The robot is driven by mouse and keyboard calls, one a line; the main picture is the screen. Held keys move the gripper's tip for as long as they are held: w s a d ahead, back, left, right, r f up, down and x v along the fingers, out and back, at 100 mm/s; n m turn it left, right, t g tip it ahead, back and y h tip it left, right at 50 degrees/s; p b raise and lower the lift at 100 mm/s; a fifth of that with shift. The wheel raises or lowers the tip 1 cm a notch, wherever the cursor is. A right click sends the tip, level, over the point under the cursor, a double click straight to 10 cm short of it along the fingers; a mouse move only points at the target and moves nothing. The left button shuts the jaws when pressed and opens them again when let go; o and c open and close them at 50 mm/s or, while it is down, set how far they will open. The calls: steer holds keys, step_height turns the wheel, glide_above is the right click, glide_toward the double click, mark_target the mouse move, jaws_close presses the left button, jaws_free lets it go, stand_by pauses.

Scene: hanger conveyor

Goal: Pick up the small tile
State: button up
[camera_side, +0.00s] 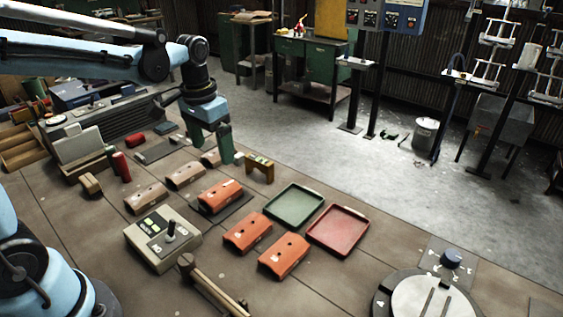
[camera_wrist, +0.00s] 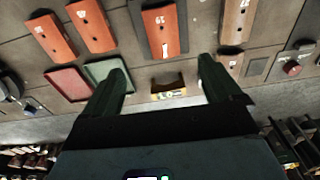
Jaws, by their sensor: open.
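I cannot make out the small tile for certain. A small wooden stand (camera_side: 261,168) with pale and green markings on its top stands just right of my gripper (camera_side: 209,142) in the side view. In the wrist view the same stand (camera_wrist: 168,88) lies between my green fingers, further off, with small white marks on it. Whether these marks are tiles is too small to tell. My gripper (camera_wrist: 161,68) is open and empty, above the table. A small pale piece (camera_side: 238,157) lies by the fingertip in the side view.
Orange covers (camera_side: 247,232) and tan covers (camera_side: 146,198) lie on the table. A green tray (camera_side: 294,205) and a red tray (camera_side: 338,230) are to the right. A joystick box (camera_side: 162,240), a hammer (camera_side: 205,280) and a round turntable (camera_side: 430,297) are nearer the camera.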

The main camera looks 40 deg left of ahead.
steer(key=w+f+g, duration=0.1)
glide_above(220, 189)
steer(key=f, duration=0.6)
steer(key=shift+w+a+f, duration=0.15)
steer(key=shift+w, duration=0.05)
steer(key=shift+s+f, duration=0.2)
steer(key=shift+f, duration=2.65)
steer(key=c, duration=1.2)
